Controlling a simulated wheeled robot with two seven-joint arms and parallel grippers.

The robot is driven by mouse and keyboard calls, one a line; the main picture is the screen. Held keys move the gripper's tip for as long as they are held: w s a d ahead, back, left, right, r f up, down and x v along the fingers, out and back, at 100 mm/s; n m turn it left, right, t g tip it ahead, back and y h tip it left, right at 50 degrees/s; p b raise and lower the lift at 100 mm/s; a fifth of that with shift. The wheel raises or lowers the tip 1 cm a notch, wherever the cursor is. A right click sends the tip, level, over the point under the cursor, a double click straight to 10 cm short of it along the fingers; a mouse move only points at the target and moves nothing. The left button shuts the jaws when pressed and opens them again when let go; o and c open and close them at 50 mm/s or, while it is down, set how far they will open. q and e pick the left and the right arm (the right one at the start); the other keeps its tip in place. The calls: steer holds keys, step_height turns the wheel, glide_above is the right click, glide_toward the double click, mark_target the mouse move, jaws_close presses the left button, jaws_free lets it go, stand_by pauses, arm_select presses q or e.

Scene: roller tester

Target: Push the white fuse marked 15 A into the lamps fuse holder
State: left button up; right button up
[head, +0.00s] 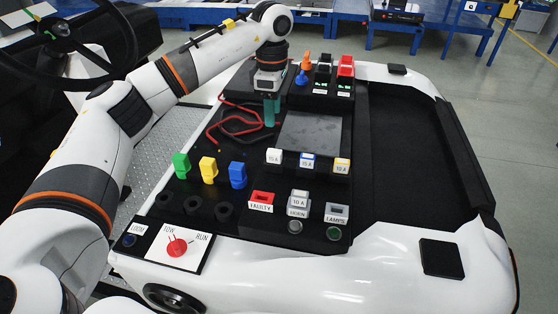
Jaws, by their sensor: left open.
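A white fuse (274,157) stands at the left end of a row of fuses; its small marking is hard to read. Beside it stand a blue-marked fuse (307,160) and a yellow-marked fuse (342,165). The grey lamps fuse holder (337,210) is at the front right of the black panel and looks empty, with the label LAMPS on its front. The horn fuse holder (298,212) to its left has a fuse marked 10 A (300,197) in it. My left gripper (271,118) is open, its teal fingers pointing down behind the fuse row, apart from the fuses.
A red FAULTY tray (262,199) lies left of the horn holder. Green (181,164), yellow (208,169) and blue (238,174) plugs stand at left. Red leads (232,125) lie near my gripper. A grey plate (312,132) lies behind the fuses. A red rotary switch (177,247) is front left.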

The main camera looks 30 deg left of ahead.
mark_target(274, 151)
arm_select(q)
step_height(274, 151, down, 7)
steer(key=shift+f+p, duration=0.2)
steer(key=shift+p, duration=0.2)
steer(key=f, duration=0.4)
steer(key=shift+s+d+f+p, duration=0.1)
steer(key=shift+s+d+p, duration=0.2)
steer(key=shift+s+p, duration=0.1)
steer(key=shift+w+f, duration=0.1)
steer(key=shift+f, duration=0.3)
steer(key=shift+c, duration=0.4)
jaws_close()
